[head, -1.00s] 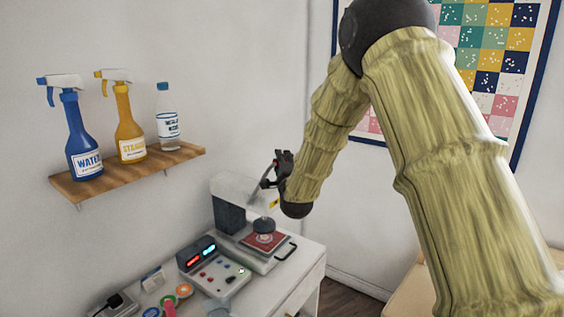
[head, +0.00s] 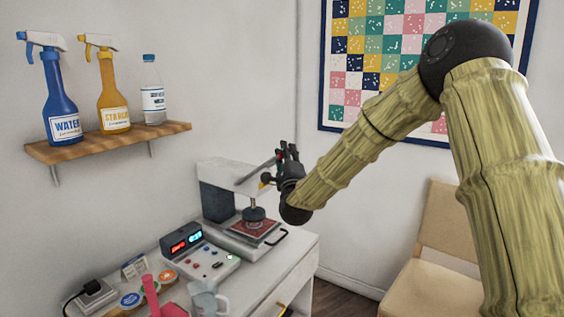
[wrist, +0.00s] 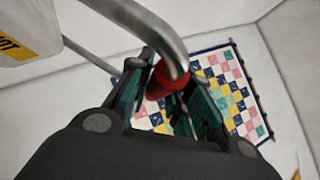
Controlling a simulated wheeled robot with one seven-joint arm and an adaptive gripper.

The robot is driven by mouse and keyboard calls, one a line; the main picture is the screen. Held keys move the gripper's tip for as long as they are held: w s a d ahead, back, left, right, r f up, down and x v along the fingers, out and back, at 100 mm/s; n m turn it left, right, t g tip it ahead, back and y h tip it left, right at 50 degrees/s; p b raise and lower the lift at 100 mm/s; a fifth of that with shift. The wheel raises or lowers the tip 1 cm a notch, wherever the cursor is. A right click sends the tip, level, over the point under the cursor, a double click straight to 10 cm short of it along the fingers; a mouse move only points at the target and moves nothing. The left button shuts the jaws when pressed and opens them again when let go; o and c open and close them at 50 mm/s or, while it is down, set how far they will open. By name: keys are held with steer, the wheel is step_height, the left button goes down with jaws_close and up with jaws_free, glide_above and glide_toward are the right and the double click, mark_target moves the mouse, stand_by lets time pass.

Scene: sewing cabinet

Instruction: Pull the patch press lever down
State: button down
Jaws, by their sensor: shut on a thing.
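The patch press (head: 215,190) stands at the back corner of the white cabinet, with a dark round pad above a red plate (head: 250,229). Its metal lever (head: 257,169) rises at a slant from the press to my gripper (head: 282,158). In the wrist view the lever's bent grey bar (wrist: 160,35) ends in a red grip (wrist: 168,78), which sits between the fingers of my gripper (wrist: 170,95). My gripper is shut on the red grip. The fingers partly hide the grip.
A control box (head: 203,251) with lit displays stands left of the press. A cup (head: 207,299) and several colored rolls are in front of it. A shelf (head: 110,142) with bottles hangs on the left wall. A chair (head: 430,270) stands at right.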

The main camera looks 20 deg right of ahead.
steer(key=s+d+f+m+h+b, duration=0.1)
steer(key=f+m+h+b, duration=0.1)
steer(key=f+b, duration=0.5)
steer(key=s+d+f+m+t+h+b, duration=0.1)
steer(key=s+f+m+h+b, duration=0.1)
steer(key=f+b, duration=0.5)
steer(key=shift+d+m+h+b, duration=0.2)
steer(key=shift+m+h+b, duration=0.7)
steer(key=shift+b, duration=2)
steer(key=shift+f+m+y, duration=0.1)
steer(key=shift+m+y, duration=0.2)
steer(key=c, duration=1.6)
jaws_free()
steer(key=shift+d, duration=0.1)
steer(key=o, duration=0.3)
steer(key=shift+s+d, duration=0.15)
steer(key=shift+s, duration=0.05)
steer(key=v, duration=1.2)
steer(key=shift+a, duration=0.25)
steer(key=shift+w, duration=0.15)
